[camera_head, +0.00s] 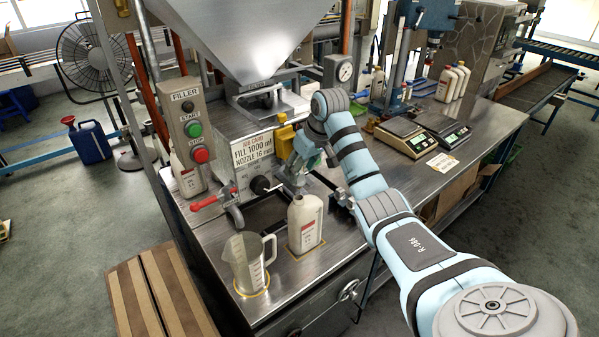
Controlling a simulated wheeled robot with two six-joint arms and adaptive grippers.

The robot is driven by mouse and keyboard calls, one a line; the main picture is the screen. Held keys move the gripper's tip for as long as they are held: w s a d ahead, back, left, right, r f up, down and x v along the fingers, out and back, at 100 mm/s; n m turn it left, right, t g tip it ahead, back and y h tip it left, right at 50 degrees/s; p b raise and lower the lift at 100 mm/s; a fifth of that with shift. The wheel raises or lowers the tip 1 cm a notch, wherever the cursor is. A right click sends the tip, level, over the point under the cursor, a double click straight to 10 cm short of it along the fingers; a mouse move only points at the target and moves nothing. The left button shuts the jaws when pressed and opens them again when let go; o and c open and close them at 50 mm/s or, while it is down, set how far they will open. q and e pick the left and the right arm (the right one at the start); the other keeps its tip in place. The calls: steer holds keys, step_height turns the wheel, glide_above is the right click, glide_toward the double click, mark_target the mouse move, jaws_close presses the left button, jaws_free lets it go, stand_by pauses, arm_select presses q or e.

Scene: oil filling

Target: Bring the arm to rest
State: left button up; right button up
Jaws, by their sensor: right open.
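My right arm (372,188) comes in from the lower right and reaches across the front of the bench to the filling machine. My right gripper (291,178) is open, just right of the machine's nozzle and above and behind the white bottle. Nothing shows between its fingers, though they are small and partly merge with the machine behind them. The white bottle (305,224) stands upright and uncapped near the bench's front edge. A clear measuring jug (245,262) stands left of it on a yellow-outlined spot. My left gripper is not in view.
The filler control box (188,125) has a green and a red button. A red-handled valve (208,201) sticks out below it. A steel hopper (245,35) hangs above. Two scales (404,137) and several white bottles (450,83) stand farther right on the bench.

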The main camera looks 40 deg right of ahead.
steer(key=v, duration=0.5)
steer(key=s+a+f+n, duration=0.1)
steer(key=s+a+f, duration=0.3)
steer(key=f, duration=0.3)
steer(key=s+a+f+h, duration=0.1)
steer(key=s+a+f, duration=0.2)
steer(key=f, duration=0.4)
steer(key=s+a+f+n, duration=0.1)
steer(key=s+a+f, duration=0.3)
steer(key=f, duration=0.2)
steer(key=s+a+f, duration=0.2)
steer(key=s+a, duration=0.2)
steer(key=s, duration=0.6)
steer(key=s+a+f, duration=0.3)
steer(key=s, duration=0.7)
steer(key=s+d+f+m+g+b, duration=0.1)
steer(key=s+f+b, duration=0.1)
steer(key=f, duration=1.1)
steer(key=s+d+f+g+b, duration=0.1)
steer(key=f+b, duration=0.1)
steer(key=f, duration=1.1)
steer(key=s+f+g+b, duration=0.1)
steer(key=s+f, duration=1)
steer(key=s, duration=0.2)
steer(key=shift+d+f+b, duration=0.15)
steer(key=shift+f+b, duration=0.1)
steer(key=shift+b, duration=0.15)
